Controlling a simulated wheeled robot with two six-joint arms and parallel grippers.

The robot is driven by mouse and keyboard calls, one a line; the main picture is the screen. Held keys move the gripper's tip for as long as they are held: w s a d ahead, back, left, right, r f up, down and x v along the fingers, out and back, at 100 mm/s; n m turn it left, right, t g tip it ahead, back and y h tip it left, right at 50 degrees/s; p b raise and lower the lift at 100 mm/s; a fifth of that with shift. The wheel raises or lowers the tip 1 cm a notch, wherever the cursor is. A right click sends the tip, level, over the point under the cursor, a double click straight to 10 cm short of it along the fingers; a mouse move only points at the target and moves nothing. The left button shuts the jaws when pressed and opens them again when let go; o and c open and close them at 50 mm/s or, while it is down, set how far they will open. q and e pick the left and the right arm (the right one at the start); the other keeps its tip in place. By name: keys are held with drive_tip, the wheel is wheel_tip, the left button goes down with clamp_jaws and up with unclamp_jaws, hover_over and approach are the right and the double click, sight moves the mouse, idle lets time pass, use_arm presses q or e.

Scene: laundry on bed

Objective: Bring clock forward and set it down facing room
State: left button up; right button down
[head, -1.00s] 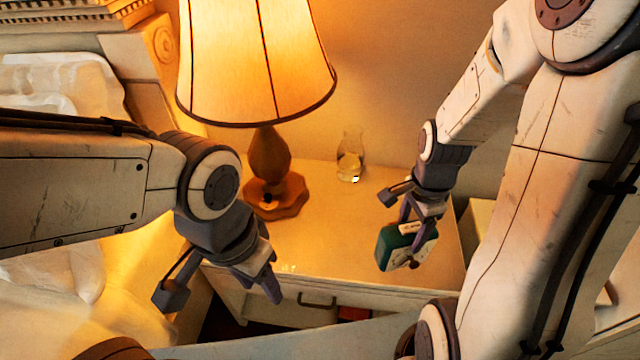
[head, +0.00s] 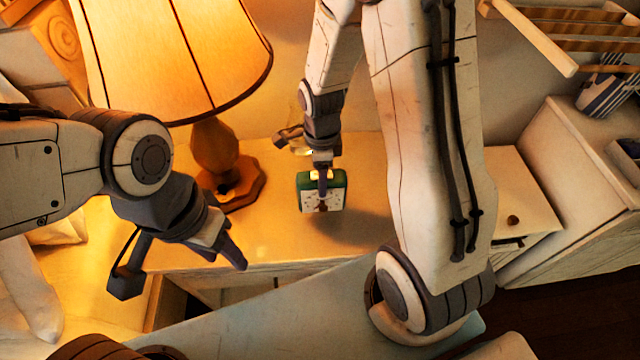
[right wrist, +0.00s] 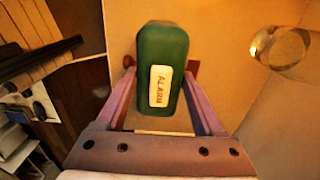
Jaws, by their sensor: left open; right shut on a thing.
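The clock (head: 322,197) is a small green box with a pale dial, held upright over the nightstand top (head: 290,235). Its dial faces toward my head camera. My right gripper (head: 322,180) is shut on it from above. In the right wrist view, the clock's green top (right wrist: 162,65) with an "ALARM" label sits between the fingers (right wrist: 160,95). A shadow lies to its right; I cannot tell whether its base touches the top. My left gripper (head: 225,250) is open and empty by the nightstand's front left edge.
A lit lamp (head: 215,150) stands on the nightstand, left of the clock. A glass carafe shows in the right wrist view (right wrist: 282,47) and is mostly hidden behind my right arm in the head view. A cabinet (head: 590,190) and a striped cup (head: 605,90) are at right.

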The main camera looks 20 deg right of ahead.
drive_tip(key=shift+w+f, duration=0.1)
drive_tip(key=shift+f, duration=1.95)
drive_tip(key=shift+f, duration=0.2)
unclamp_jaws()
drive_tip(key=shift+r, duration=0.1)
